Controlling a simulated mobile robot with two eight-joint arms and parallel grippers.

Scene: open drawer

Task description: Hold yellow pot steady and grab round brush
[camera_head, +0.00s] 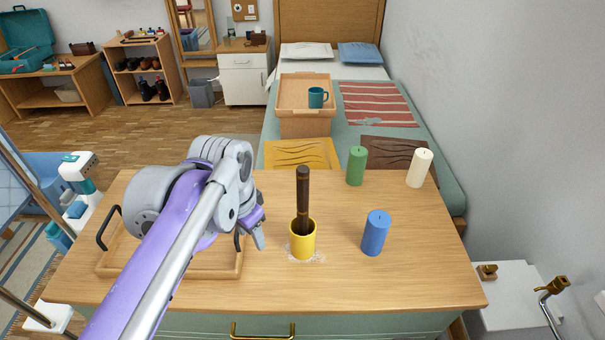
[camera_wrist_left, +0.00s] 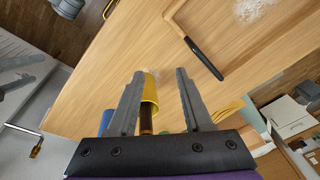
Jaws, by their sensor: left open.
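The yellow pot (camera_head: 303,240) stands upright on the wooden top of a dresser, with white crumbs around its base. The round brush (camera_head: 303,192) stands in the pot, its dark handle pointing up; its head is hidden inside. My left gripper (camera_head: 259,236) is open, just left of the pot and pointing down. In the left wrist view my left gripper (camera_wrist_left: 161,75) shows two spread fingers, with the pot (camera_wrist_left: 150,88) beside the left finger and partly covered by it. The brush handle (camera_wrist_left: 146,122) runs down from the pot. I cannot tell whether anything touches.
A wooden tray (camera_head: 222,270) with black handles lies left, partly behind my left arm. A blue candle (camera_head: 376,233) stands right of the pot; a green candle (camera_head: 356,166) and a white candle (camera_head: 420,168) stand farther back. The front right of the top is clear.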

